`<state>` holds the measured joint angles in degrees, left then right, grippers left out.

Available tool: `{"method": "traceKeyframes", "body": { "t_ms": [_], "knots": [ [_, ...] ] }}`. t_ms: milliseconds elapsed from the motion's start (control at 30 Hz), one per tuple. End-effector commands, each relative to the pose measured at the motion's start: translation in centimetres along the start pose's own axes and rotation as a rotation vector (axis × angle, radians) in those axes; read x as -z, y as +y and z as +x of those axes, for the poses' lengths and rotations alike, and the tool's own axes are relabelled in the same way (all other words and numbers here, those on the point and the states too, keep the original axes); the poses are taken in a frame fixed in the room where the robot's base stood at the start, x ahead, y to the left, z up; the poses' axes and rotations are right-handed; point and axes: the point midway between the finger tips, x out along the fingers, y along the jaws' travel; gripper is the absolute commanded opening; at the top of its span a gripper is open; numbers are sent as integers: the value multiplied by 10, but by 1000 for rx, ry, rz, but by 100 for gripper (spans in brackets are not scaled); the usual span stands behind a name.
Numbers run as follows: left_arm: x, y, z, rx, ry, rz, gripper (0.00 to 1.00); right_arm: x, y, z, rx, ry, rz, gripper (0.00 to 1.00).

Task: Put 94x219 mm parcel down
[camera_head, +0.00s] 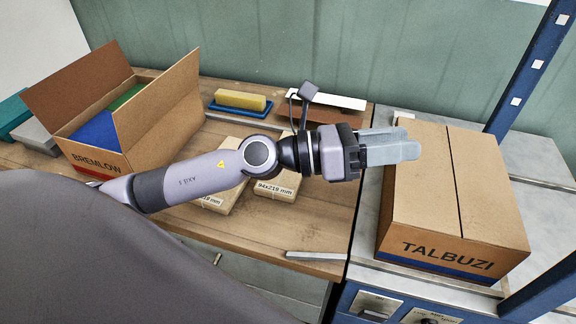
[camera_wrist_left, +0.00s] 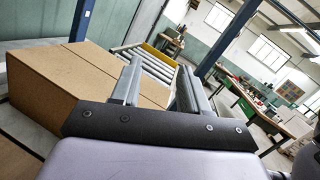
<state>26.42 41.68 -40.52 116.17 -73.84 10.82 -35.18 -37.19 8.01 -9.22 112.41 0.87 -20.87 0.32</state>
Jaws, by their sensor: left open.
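The 94x219 mm parcel (camera_head: 274,188) is a flat tan pack with a white label reading "94x219 mm". It lies on the wooden table, partly hidden under my left arm. A similar pack (camera_head: 228,201) lies to its left, its label partly covered. My left gripper (camera_head: 408,146) is open and empty, to the right of the parcel and in front of the upper left part of the TALBUZI box. In the left wrist view its two fingers (camera_wrist_left: 158,88) point away with nothing between them. My right gripper is in neither view.
A closed TALBUZI carton (camera_head: 490,215) stands on the grey surface at right, beside a blue post (camera_head: 530,70). An open BREMLOW carton (camera_head: 160,125) stands at left. A blue tray (camera_head: 225,108) holds a yellow block (camera_head: 240,99). Bare wood shows at the table's front.

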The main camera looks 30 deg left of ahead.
Motion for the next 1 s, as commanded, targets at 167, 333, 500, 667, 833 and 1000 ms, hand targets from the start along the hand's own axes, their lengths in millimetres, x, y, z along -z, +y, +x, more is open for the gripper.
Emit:
{"method": "traceKeyframes", "body": {
  "t_ms": [167,333,500,667,833,1000],
  "knots": [
    [39,3,-2,55,311,-61,45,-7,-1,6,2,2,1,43],
    [71,32,-23,-68,619,-139,45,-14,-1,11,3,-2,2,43],
    [84,79,-61,-361,863,-221,45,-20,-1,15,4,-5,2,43],
    [72,128,-108,-749,973,-300,45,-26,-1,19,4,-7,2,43],
    [47,162,-154,-1120,957,-368,45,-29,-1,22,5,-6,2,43],
    [31,174,-176,-1305,914,-402,45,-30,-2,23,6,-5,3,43]
  ]
}}
